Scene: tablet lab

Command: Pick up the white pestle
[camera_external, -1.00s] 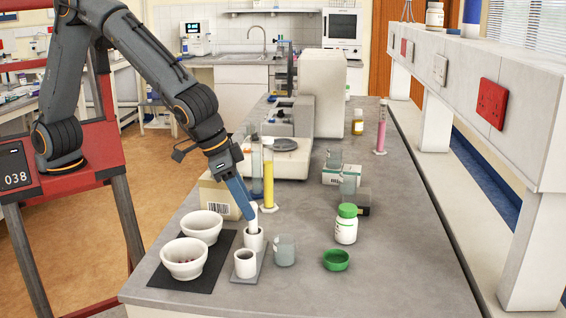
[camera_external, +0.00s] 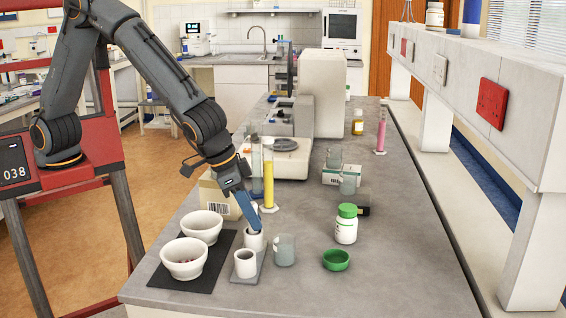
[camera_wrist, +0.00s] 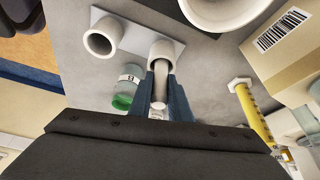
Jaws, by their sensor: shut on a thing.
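The white pestle (camera_wrist: 161,82) shows in the wrist view between the two blue fingers of my gripper (camera_wrist: 163,68). Its far end reaches into the mouth of a white cylindrical cup (camera_wrist: 173,48). In the external view my gripper (camera_external: 254,229) points down at the rear white cup (camera_external: 253,243) on a grey slab, and the fingers hide most of the pestle. My gripper is shut on the pestle. The front white cup (camera_external: 245,264) on the same slab looks empty.
Two white mortar bowls (camera_external: 185,258) stand on a dark mat left of the cups. A glass beaker (camera_external: 284,250), a green bowl (camera_external: 336,260) and a green-capped bottle (camera_external: 346,228) are to the right. A yellow cylinder (camera_external: 268,186) and cardboard box (camera_external: 215,194) stand behind.

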